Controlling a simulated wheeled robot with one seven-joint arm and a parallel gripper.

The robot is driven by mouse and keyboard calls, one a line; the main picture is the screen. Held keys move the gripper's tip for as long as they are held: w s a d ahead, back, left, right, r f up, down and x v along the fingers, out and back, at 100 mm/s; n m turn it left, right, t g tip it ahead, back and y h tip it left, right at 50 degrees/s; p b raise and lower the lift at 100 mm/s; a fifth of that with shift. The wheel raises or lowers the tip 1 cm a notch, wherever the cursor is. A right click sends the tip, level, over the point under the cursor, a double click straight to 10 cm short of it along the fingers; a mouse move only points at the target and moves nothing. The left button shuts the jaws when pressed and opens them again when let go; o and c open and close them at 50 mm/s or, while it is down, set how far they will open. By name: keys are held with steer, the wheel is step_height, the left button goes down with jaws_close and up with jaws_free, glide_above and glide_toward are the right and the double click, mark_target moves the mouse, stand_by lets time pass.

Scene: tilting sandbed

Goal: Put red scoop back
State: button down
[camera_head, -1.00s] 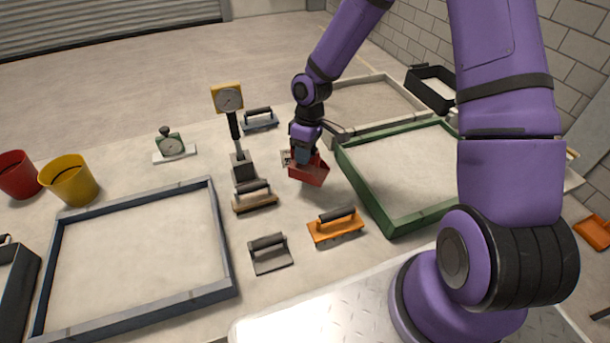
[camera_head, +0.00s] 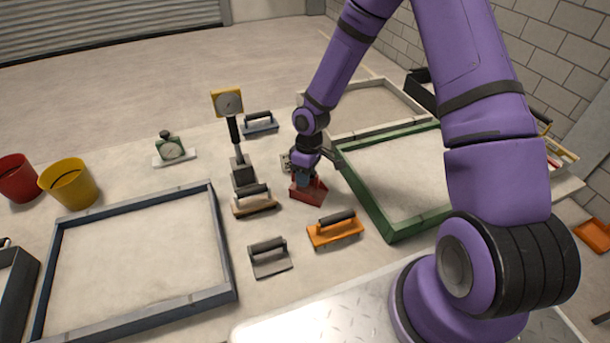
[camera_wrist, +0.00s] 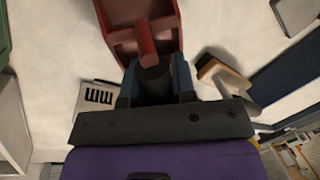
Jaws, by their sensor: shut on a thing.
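The red scoop (camera_head: 309,191) is at the middle of the table in the head view, between the green-framed sandbed and the wooden float. My gripper (camera_head: 304,176) is above it, pointing down, shut on the scoop's handle. In the wrist view the red scoop (camera_wrist: 140,30) extends away from my gripper (camera_wrist: 157,82), with its handle between the two fingers. The scoop is at or very near the table top; I cannot tell whether it touches.
The orange float (camera_head: 335,230) lies in front, the wooden float (camera_head: 254,203) to the left, and a dial gauge on a stand (camera_head: 243,171) behind that. The green frame (camera_head: 376,205) is close on the right. A grey float (camera_head: 270,262) lies nearer, with bare table around it.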

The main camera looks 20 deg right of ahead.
steer(key=c, duration=0.9)
jaws_free()
steer(key=shift+c, duration=0.2)
steer(key=s+d+r+m+t+h, duration=0.1)
steer(key=d+r, duration=0.1)
steer(key=r, duration=1)
steer(key=s+d+r+m+t+h, duration=0.1)
steer(key=d+r, duration=0.2)
steer(key=r, duration=0.9)
steer(key=s+d+r+m+t, duration=0.3)
steer(key=s+r+m, duration=0.4)
steer(key=s+r, duration=1.2)
steer(key=shift+s+r+t, duration=0.35)
steer(key=shift+s+t, duration=0.55)
steer(key=shift+s, duration=1.5)
